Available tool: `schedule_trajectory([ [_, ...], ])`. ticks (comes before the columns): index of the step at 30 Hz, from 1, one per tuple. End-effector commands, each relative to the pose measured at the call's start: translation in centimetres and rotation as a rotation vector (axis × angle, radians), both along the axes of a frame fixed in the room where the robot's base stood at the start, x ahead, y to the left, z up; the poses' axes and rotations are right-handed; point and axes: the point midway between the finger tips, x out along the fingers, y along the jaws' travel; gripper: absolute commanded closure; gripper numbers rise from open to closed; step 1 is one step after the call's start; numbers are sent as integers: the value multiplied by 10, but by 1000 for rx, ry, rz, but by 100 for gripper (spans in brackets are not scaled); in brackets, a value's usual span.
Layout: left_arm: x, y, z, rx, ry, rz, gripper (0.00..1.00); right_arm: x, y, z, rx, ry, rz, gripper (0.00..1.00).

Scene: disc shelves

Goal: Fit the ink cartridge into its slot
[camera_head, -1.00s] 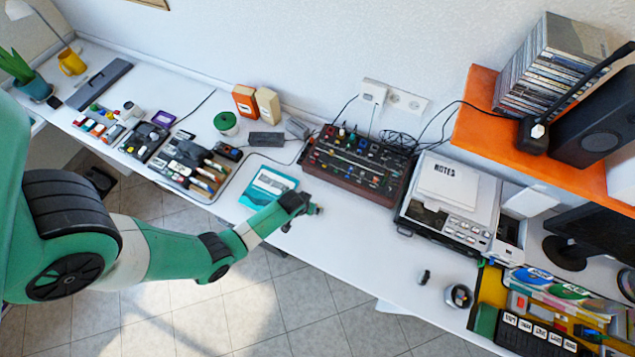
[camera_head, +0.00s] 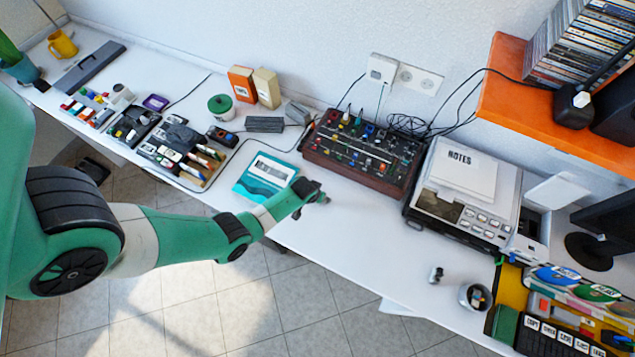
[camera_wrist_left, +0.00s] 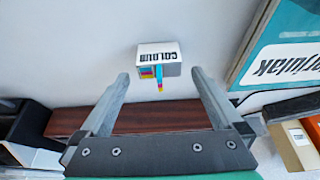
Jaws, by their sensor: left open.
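A small white cartridge with the word COLOUR and cyan, magenta and yellow bands (camera_wrist_left: 158,58) stands on the white table in the left wrist view. Its label reads upside down there. My left gripper (camera_head: 310,207) is low over the table, right of the teal booklet (camera_head: 265,178). In the wrist view its open fingers (camera_wrist_left: 158,76) point toward the cartridge, which is just beyond and between the tips, ungripped. I cannot make out the cartridge in the head view. A grey-white machine with buttons (camera_head: 442,209) stands to the right; no cartridge slot can be told. My right gripper is not in view.
A wood-sided mixer (camera_head: 345,173) with cables stands behind my left gripper. A notepad (camera_head: 465,172) lies on the machine. A small dark object (camera_head: 436,275) and a round cup (camera_head: 466,301) stand near the front edge. The table (camera_head: 370,240) between is clear.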

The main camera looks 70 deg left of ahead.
Motion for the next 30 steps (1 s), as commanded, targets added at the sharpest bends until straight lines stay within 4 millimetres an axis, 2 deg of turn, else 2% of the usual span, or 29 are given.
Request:
schedule_trajectory([
  [1, 1, 1, -5, 0, 1, 0, 0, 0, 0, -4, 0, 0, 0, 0],
  [8, 2, 2, -4, 1, -1, 0, 2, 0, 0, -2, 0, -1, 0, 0],
  [23, 2, 1, -4, 1, -1, 0, 92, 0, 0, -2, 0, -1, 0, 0],
  [24, 1, 1, -4, 0, 0, 0, 95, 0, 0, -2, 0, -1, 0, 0],
  [30, 1, 1, -2, 1, -1, 0, 96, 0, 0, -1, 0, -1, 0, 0],
])
